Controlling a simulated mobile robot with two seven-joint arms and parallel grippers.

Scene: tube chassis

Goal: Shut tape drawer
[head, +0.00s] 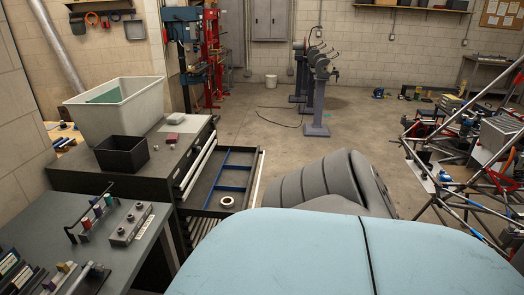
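The tape drawer (258,178) is pulled open from the right side of a dark tool cabinet (70,180). It has a dark tray, blue dividers (233,168) and a pale front edge. The near lower part of the open drawer is partly hidden. Neither my left nor my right gripper is in view.
A white bin (118,115) and a black box (121,154) stand on the cabinet. A tube chassis (450,185) stands at right. Open concrete floor (285,135) lies beyond.

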